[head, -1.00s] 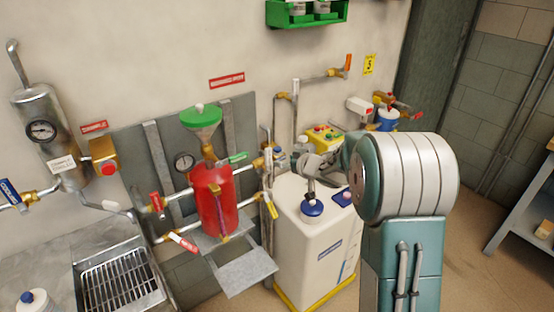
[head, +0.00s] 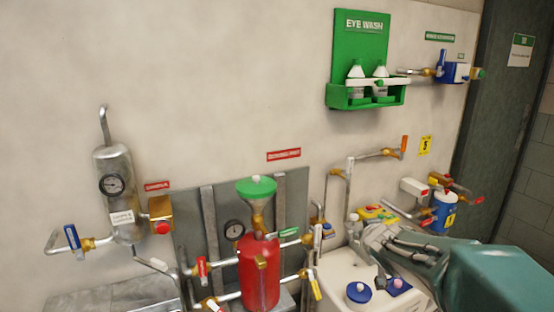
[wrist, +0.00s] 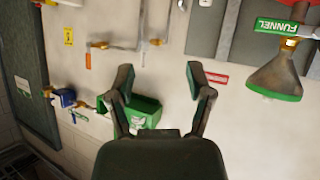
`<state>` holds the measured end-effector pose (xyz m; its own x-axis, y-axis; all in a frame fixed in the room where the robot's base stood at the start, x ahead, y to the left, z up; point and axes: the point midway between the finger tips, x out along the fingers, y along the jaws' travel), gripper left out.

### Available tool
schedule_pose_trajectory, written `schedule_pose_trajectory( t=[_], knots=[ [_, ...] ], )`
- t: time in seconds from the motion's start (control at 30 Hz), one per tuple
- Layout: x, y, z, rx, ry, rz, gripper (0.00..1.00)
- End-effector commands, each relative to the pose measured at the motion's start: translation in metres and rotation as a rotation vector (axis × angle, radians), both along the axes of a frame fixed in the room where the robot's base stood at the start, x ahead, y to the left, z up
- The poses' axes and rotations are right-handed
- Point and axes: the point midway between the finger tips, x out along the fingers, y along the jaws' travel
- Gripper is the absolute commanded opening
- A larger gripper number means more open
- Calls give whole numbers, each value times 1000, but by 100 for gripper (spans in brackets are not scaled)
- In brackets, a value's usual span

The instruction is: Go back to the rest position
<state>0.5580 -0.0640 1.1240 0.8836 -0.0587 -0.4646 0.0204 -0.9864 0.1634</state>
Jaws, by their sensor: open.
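My gripper (wrist: 159,72) shows in the wrist view with its two dark fingers spread apart. Nothing is between the fingers. They stand in front of the wall, with the green eye wash holder (wrist: 146,112) behind them in the picture. In the head view my teal arm reaches in from the lower right corner, in front of the white tank (head: 335,285). The fingertips are hard to make out there.
A red vessel (head: 260,272) with a green-topped funnel (head: 257,190) stands left of the tank. A metal cylinder with a gauge (head: 113,185) hangs further left. The eye wash station (head: 362,50) is on the upper wall. A blue canister (head: 445,212) stands right. The upper-left wall is bare.

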Motion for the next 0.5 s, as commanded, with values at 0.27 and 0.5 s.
schedule_pose_trajectory(
  t=[0.27, 0.5],
  knots=[
    [-105, 3, 22, -4, 161, -157, 67],
    [-206, 25, 9, 57, 361, -176, 67]
  ],
)
